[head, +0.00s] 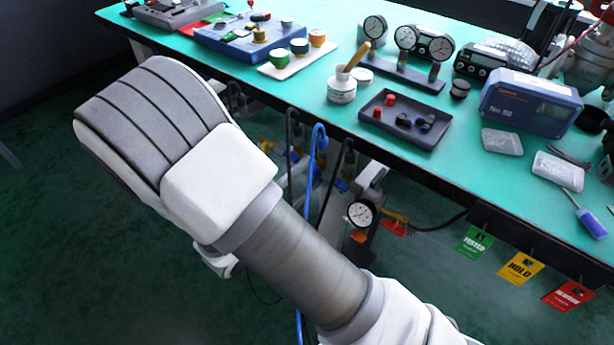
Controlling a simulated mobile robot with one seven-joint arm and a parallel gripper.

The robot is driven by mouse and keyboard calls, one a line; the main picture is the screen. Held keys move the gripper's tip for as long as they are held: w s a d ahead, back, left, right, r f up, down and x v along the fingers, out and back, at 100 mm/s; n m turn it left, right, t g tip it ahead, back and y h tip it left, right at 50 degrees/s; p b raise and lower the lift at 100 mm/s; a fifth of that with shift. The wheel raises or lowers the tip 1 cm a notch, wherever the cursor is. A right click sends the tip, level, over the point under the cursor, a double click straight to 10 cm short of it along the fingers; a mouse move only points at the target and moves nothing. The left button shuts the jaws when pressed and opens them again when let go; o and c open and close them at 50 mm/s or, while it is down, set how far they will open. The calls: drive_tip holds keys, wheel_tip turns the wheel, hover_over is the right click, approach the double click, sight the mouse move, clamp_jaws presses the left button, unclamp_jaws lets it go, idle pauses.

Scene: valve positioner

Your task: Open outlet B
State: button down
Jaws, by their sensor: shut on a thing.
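My arm crosses the left and middle of the head view and covers much of the space below the bench. My gripper is not visible. A round pressure gauge (361,213) with a white face sits below the bench edge, just right of my arm. A small yellow handle-like part (394,215) is beside it, with a red part (393,228) under it. A blue hose (313,150) and black hoses hang behind my arm among small blue fittings. I cannot tell which part is outlet B; no label for it is readable, and it may be hidden.
The green bench (290,95) carries gauges, a dark tray (405,120) with small parts, a white jar (341,88) and a blue instrument (530,102). Green, yellow and red tags (521,268) hang from its front edge. The floor at lower left is clear.

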drive_tip(key=m, duration=0.6)
drive_tip(key=shift+m, duration=0.4)
idle(0.3)
drive_tip(key=c, duration=0.6)
unclamp_jaws()
drive_tip(key=p+v, duration=0.3)
drive_tip(key=v, duration=1.4)
drive_tip(key=shift+s+a+p, duration=0.2)
drive_tip(key=shift+s+p, duration=0.05)
drive_tip(key=shift+p, duration=0.15)
drive_tip(key=shift+w+d, duration=0.1)
